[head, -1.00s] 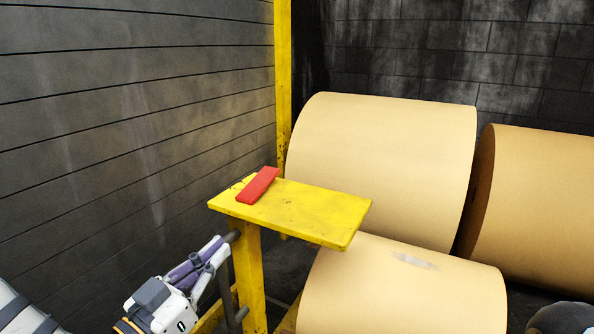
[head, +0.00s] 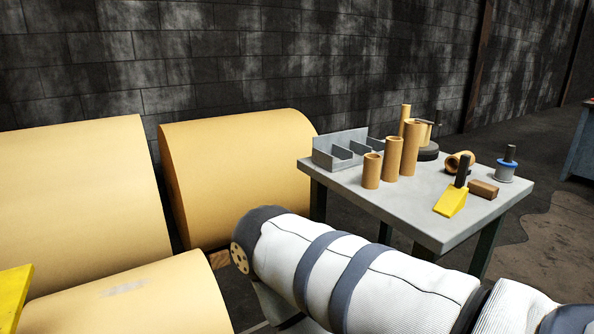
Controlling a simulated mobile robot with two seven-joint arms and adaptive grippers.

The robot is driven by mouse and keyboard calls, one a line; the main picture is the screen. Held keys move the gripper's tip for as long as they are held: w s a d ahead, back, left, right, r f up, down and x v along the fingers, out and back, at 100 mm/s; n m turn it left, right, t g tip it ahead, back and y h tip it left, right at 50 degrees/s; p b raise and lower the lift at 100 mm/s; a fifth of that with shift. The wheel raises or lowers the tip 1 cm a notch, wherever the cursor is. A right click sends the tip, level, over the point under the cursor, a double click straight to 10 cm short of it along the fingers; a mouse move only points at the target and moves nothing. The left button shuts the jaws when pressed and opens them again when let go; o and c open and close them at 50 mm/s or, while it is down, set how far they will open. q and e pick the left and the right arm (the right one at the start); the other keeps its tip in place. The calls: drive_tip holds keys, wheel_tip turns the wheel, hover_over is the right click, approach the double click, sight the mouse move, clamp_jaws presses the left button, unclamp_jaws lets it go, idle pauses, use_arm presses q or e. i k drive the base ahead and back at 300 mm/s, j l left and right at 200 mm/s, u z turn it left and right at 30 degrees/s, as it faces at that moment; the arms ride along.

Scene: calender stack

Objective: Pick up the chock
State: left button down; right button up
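A yellow wedge with an upright dark handle, which looks like the chock (head: 451,202), rests on the grey table (head: 436,232) near its front right edge. Its sloping face points toward the lower left. My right arm crosses the lower part of the head view, in front of the table and well apart from the wedge. Neither of my grippers shows now.
A brown block (head: 483,190) lies just right of the wedge, with a blue spool-like item (head: 506,169) behind it. Upright tan tubes (head: 392,158) and a grey slotted holder (head: 339,151) stand farther left. Large paper rolls (head: 237,175) fill the left side.

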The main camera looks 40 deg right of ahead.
sight(453, 199)
drive_tip(key=z, duration=0.5)
drive_tip(key=l+z, duration=0.1)
drive_tip(key=z, duration=0.85)
drive_tip(key=i+z, duration=0.1)
drive_tip(key=z, duration=0.85)
drive_tip(key=u, duration=2.65)
drive_tip(key=l+z, duration=0.1)
drive_tip(key=z, duration=2.55)
